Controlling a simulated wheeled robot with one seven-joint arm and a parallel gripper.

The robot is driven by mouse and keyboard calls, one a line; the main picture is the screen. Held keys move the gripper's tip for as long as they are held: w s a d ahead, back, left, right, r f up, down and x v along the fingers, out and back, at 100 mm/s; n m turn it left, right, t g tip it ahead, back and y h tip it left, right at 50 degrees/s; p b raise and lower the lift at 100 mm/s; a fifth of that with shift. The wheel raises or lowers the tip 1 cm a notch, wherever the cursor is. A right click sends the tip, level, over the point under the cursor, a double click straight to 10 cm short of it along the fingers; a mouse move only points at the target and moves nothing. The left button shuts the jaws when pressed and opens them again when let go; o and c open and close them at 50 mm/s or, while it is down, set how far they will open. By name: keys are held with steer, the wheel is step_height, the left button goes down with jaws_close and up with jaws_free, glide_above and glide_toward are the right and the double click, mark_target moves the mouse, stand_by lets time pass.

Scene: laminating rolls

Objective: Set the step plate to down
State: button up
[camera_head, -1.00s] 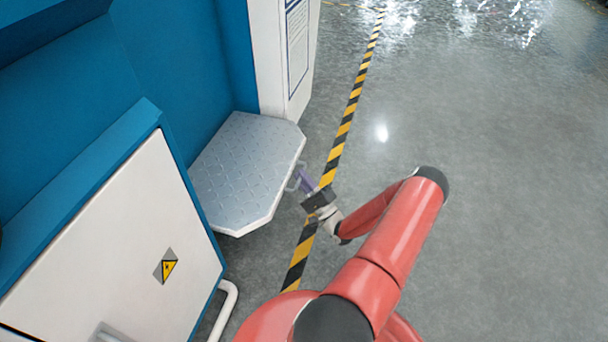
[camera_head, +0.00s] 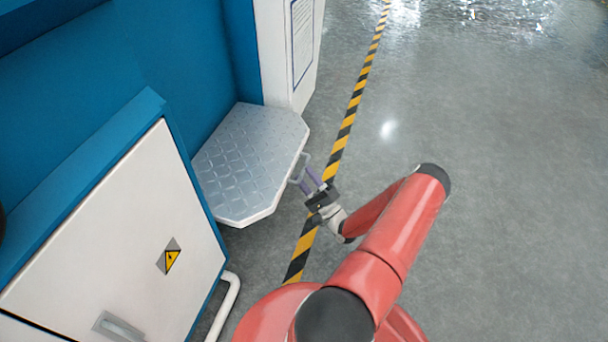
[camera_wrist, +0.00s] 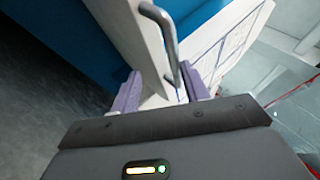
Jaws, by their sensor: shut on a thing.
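The step plate (camera_head: 245,165) is a grey, diamond-tread panel with cut corners. It juts out from the blue machine in the head view, tread facing up; I cannot tell its exact tilt. Its pale edge and underside or face show in the wrist view (camera_wrist: 135,45). A grey bar handle (camera_head: 305,160) sticks out from its outer edge; it also shows in the wrist view (camera_wrist: 168,35). My gripper (camera_head: 311,180) is at this handle, its purple fingers shut on the bar. The wrist view shows the fingers (camera_wrist: 160,92) on either side of the bar, whose lower end is partly hidden.
A white cabinet (camera_head: 110,240) with a warning sign stands at the left front, a white pipe (camera_head: 225,305) beside it. A white post (camera_head: 285,55) rises behind the plate. A yellow-black floor stripe (camera_head: 345,130) runs past. The floor to the right is clear.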

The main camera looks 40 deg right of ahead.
steer(key=v, duration=0.6)
steer(key=shift+s+f, duration=0.15)
steer(key=shift+f, duration=0.05)
steer(key=shift+s, duration=0.1)
